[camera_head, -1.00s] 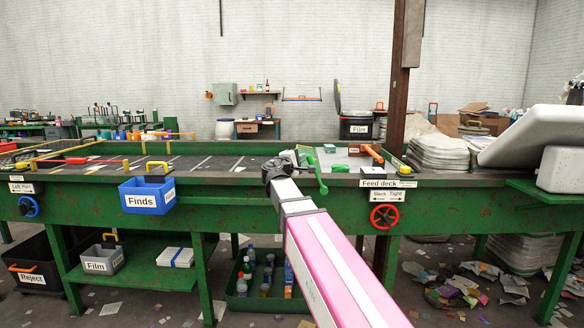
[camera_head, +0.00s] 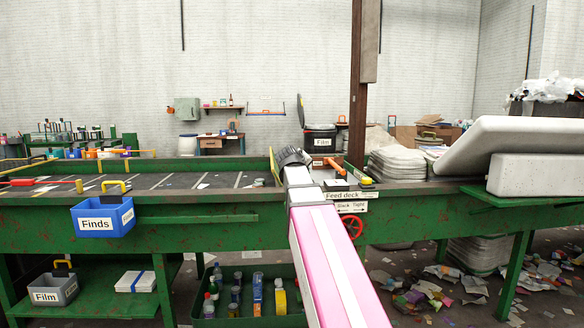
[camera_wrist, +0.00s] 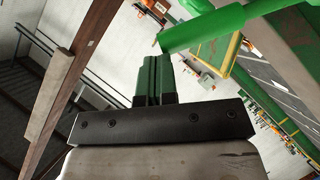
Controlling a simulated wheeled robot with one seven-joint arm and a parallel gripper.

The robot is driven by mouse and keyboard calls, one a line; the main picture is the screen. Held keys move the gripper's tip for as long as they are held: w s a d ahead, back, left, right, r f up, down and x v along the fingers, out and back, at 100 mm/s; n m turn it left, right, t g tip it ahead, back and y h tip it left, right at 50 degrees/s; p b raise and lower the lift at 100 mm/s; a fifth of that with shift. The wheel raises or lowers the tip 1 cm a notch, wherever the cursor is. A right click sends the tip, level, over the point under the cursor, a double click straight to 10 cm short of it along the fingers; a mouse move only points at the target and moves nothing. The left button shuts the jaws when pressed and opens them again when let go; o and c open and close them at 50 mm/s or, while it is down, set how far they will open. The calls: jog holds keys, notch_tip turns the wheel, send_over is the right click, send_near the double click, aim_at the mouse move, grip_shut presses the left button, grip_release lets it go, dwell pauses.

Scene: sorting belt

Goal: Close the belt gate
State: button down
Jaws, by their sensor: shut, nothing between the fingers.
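My gripper (camera_head: 291,157) is at the belt's near right part, left of the feed deck sign, its tips hidden behind the wrist in the head view. In the wrist view its fingers (camera_wrist: 153,78) are shut and empty. A bright green bar (camera_wrist: 205,30) with a rounded grip crosses just beyond the fingertips there. I cannot tell whether they touch it. The bar is hidden in the head view. Whether it belongs to the belt gate, and how the gate stands, I cannot tell.
The green-framed belt (camera_head: 160,182) runs left. A blue Finds bin (camera_head: 103,217) hangs on its front. Right of my arm are an orange handle (camera_head: 335,166), the Feed deck sign (camera_head: 346,195) and a red wheel (camera_head: 352,228). A brown post (camera_head: 365,90) rises behind.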

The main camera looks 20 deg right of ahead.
jog(key=s+d+f+m+y, duration=0.1)
jog(key=d+f+m+y, duration=0.1)
jog(key=d+f, duration=0.2)
jog(key=shift+d+f+y, duration=0.35)
jog(key=shift+d+y, duration=0.05)
jog(key=shift+d, duration=0.9)
jog(key=shift+s, duration=0.15)
jog(key=w+r+v, duration=0.1)
jog(key=r+v, duration=0.1)
jog(key=v, duration=1.1)
jog(key=shift+w+r, duration=0.3)
jog(key=shift+w, duration=0.1)
jog(key=shift+a, duration=0.1)
